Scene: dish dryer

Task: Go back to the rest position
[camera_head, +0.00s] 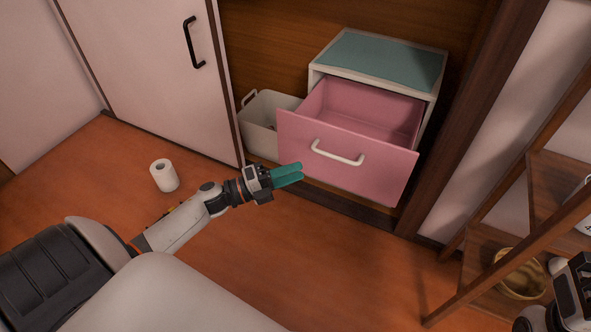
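My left arm reaches in from the lower left. My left gripper (287,175) has two teal fingers that lie close side by side, with nothing seen between them. It is in front of the pink drawer (310,160) in the picture, below and left of its white handle (337,153), and does not hold the handle. The drawer is pulled out of a white cabinet with a teal top (385,60), and the part of its inside that shows looks empty. Part of my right arm's end (574,294) shows at the lower right edge; its fingers cannot be made out.
A white bin (262,122) stands left of the drawer. A white paper roll (164,176) stands on the orange wooden floor. A wooden shelf (480,240) on the right, near my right arm, holds a yellowish basket (520,285). A white door with a black handle (194,43) is at upper left.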

